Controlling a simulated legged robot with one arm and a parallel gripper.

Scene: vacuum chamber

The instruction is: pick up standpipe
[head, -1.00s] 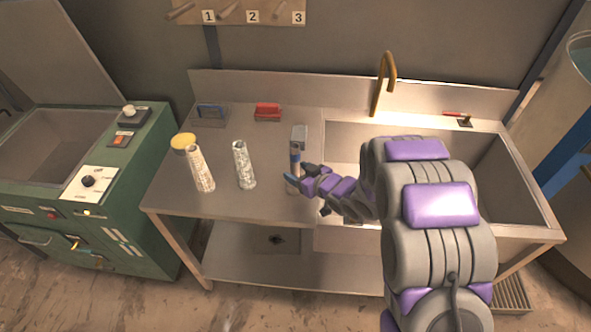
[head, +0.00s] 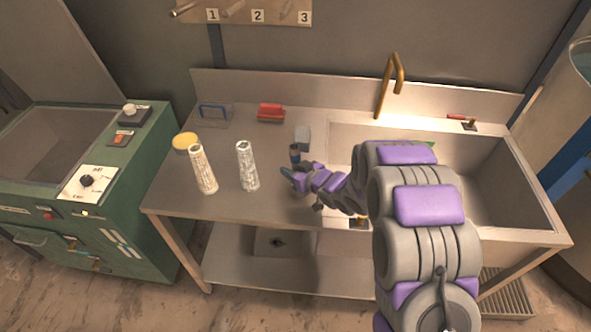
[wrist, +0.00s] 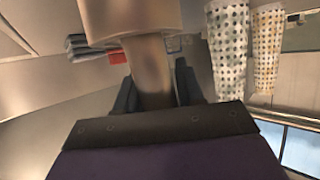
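An upright piece with a grey block-like top (head: 303,138) and a darker blue and brown part below stands on the steel counter, left of the sink. I take it to be the standpipe, but cannot be sure. My gripper (head: 289,173) is low beside its near side, and its fingers are tiny in the head view. In the wrist view a tan-brown neck with a wider end (wrist: 150,75) runs between the dark fingers of my gripper (wrist: 158,88). Whether the fingers press on it I cannot tell. Its lower end is hidden by the gripper body.
Two perforated white tubes (head: 248,166) (head: 203,169) stand left of the gripper, by a yellow disc (head: 185,141). A red-handled block (head: 271,113) and a blue-handled item (head: 214,113) lie behind. The sink (head: 480,165) with a brass tap (head: 391,85) is right.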

